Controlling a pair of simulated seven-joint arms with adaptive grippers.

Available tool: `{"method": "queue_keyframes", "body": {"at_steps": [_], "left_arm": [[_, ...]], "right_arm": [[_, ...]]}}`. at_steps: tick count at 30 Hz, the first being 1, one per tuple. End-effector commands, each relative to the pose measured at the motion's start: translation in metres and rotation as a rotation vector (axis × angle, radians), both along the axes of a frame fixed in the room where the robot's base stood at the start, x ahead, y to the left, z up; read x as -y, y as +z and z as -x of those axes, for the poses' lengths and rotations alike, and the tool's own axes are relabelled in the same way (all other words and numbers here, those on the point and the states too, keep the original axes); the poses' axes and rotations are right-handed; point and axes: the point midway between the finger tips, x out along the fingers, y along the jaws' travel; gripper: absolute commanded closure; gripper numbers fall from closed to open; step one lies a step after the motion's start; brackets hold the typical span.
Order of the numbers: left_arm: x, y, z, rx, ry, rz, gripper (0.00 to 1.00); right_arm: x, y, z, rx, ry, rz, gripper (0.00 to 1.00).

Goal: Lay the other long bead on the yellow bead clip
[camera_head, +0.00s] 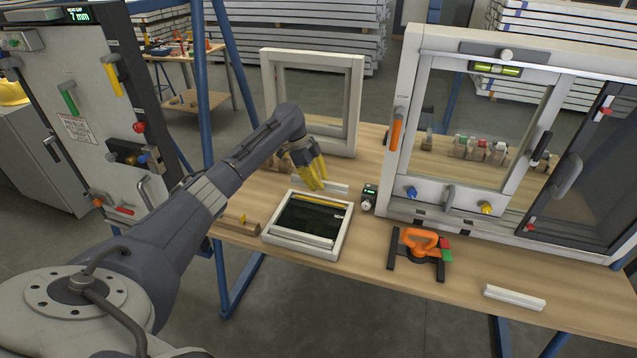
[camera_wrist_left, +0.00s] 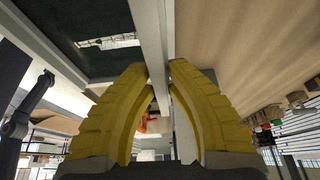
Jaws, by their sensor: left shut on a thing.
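My left gripper (camera_head: 316,185) has yellow fingers and is shut on a long white bead (camera_head: 335,188), just beyond the far side of the small glazed frame. In the left wrist view the bead (camera_wrist_left: 151,35) runs between the fingertips (camera_wrist_left: 160,76), beside the frame. The small white frame (camera_head: 340,240) lies flat on the bench with dark glass in it. A yellow strip, which looks like the yellow bead clip (camera_head: 322,200), runs along its far inner edge. A pale strip (camera_head: 303,236) lies along its near side. My right gripper is not in view.
A small dark gauge (camera_head: 368,196) stands right of the frame. An orange-handled tool (camera_head: 420,243) and a short white piece (camera_head: 514,298) lie further right on the bench. A wooden block (camera_head: 238,224) is at left. An upright empty frame (camera_head: 355,105) and a large window unit (camera_head: 450,200) stand behind.

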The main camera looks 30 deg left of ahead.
Motion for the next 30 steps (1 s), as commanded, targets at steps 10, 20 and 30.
{"method": "queue_keyframes", "body": {"at_steps": [10, 20, 30], "left_arm": [[-0.001, -0.014, 0.0, -0.004, 0.001, 0.002, 1.0], [-0.001, -0.037, 0.0, -0.005, 0.0, 0.002, 1.0], [-0.001, -0.048, 0.0, -0.003, 0.001, 0.001, 1.0]], "right_arm": [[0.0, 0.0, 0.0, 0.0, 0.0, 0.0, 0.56], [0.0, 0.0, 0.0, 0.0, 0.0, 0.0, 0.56], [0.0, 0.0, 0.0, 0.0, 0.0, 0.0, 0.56]]}}
